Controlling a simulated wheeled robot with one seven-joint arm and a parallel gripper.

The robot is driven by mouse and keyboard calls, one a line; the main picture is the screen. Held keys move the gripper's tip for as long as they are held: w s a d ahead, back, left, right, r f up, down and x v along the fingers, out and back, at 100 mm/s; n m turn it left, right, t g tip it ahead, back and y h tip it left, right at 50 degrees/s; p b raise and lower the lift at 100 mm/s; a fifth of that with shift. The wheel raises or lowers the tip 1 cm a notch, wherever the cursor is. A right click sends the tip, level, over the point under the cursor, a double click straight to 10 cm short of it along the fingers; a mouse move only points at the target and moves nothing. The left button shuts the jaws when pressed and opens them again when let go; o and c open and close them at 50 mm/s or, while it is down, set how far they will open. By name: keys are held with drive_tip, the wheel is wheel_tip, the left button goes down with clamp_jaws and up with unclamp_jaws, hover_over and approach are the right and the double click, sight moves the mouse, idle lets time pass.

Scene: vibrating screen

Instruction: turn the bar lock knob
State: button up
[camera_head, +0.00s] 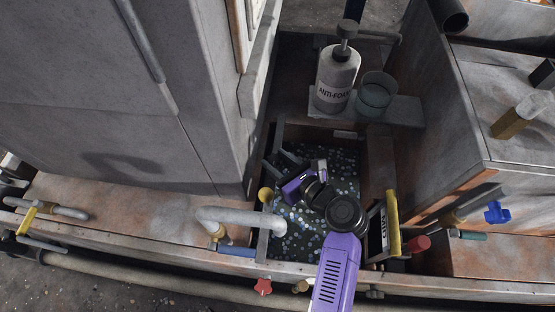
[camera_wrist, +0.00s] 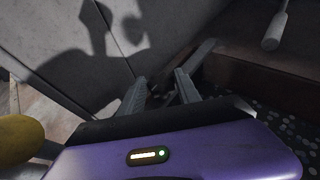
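My gripper (camera_head: 280,163) is over the left edge of the screen box, its grey fingers pointing up and left towards the grey cabinet wall. In the wrist view, the two fingers (camera_wrist: 161,92) stand apart with a gap between them. A small dark part (camera_wrist: 158,94) shows in or behind this gap; it may be the bar lock knob, but it is too dark to be sure, and I cannot tell whether the fingers touch it. A dark grey bar (camera_wrist: 203,54) runs up and right behind the right finger.
The screen box holds many small pale pellets (camera_head: 300,235). A yellow round end (camera_head: 265,195) and a grey bent pipe (camera_head: 235,217) lie left of my arm. An anti-foam bottle (camera_head: 336,75) and a glass beaker (camera_head: 375,95) stand behind. A yellow-edged frame (camera_head: 392,222) is at right.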

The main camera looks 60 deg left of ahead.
clamp_jaws()
drive_tip(key=shift+w+n+g, duration=0.1)
drive_tip(key=shift+n+g, duration=0.2)
drive_tip(key=shift+g, duration=0.1)
drive_tip(key=shift+w+n+g+h, duration=0.15)
drive_tip(key=shift+n+g+h, duration=0.25)
drive_tip(key=shift+n+g, duration=0.55)
drive_tip(key=n+g+b, duration=0.1)
drive_tip(key=n+g+h+b, duration=0.1)
drive_tip(key=shift+w+a+f+g, duration=0.1)
drive_tip(key=shift+w+f+g, duration=0.1)
drive_tip(key=shift+g, duration=0.15)
drive_tip(key=n+g+h+b, duration=0.1)
drive_tip(key=n+g+b, duration=0.1)
drive_tip(key=b, duration=0.1)
drive_tip(key=shift+f+n+h, duration=0.1)
drive_tip(key=shift+n+h, duration=0.2)
drive_tip(key=shift+n, duration=0.05)
drive_tip(key=n+g+h+b, duration=0.1)
drive_tip(key=b, duration=0.2)
drive_tip(key=shift+a+n+g+h+b, duration=0.1)
drive_tip(key=shift+n+g+h+b, duration=0.2)
drive_tip(key=shift+n+h, duration=0.1)
drive_tip(key=shift+r+n+h+b, duration=0.2)
drive_tip(key=shift+n+h+b, duration=0.1)
drive_tip(key=shift+b, duration=0.1)
